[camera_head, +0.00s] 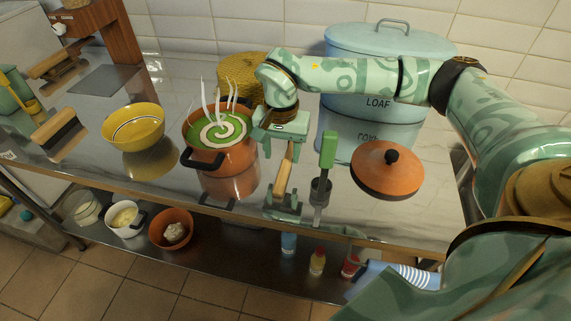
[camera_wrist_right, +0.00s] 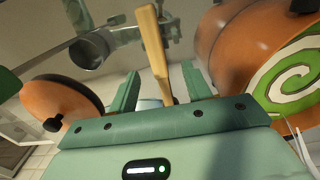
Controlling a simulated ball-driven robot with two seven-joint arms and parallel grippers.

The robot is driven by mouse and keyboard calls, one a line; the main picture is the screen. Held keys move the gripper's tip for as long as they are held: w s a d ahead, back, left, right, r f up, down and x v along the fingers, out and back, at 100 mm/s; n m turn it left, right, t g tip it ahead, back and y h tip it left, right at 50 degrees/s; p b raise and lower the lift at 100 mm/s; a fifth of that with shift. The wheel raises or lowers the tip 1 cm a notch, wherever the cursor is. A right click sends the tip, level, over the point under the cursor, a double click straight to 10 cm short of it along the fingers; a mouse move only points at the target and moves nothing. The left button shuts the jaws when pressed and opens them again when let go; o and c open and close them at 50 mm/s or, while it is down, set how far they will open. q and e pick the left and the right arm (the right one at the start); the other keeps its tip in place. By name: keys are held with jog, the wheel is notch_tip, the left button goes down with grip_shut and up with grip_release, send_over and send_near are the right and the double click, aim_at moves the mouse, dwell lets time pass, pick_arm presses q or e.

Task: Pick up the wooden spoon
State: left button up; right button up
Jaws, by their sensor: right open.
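The wooden spoon (camera_head: 284,175) shows as a light wooden handle over the steel counter, right of the orange pot. Its bowl end cannot be made out. My right gripper (camera_head: 281,146) is open at the handle's upper end, jaws pointing down. In the right wrist view the spoon's handle (camera_wrist_right: 152,45) runs between the two spread green fingers of my right gripper (camera_wrist_right: 161,76), with gaps visible on both sides. I cannot tell whether either finger touches it. My left gripper is not in view.
The pot (camera_head: 232,160) of green soup stands close left, a yellow bowl (camera_head: 133,128) beyond it. A green-handled utensil (camera_head: 323,165) and an orange lid (camera_head: 385,172) are close right. A blue loaf bin (camera_head: 375,85) stands behind. The counter's front edge is near.

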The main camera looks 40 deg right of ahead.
aim_at(284, 170)
jog(key=shift+f, duration=0.3)
jog(key=f+b, duration=0.1)
jog(key=f, duration=0.1)
jog(key=f+b, duration=0.1)
jog(key=f, duration=0.1)
jog(key=shift+s+d+f, duration=0.15)
jog(key=shift+s+f, duration=0.05)
jog(key=shift+f, duration=0.2)
jog(key=shift+r, duration=0.1)
grip_shut()
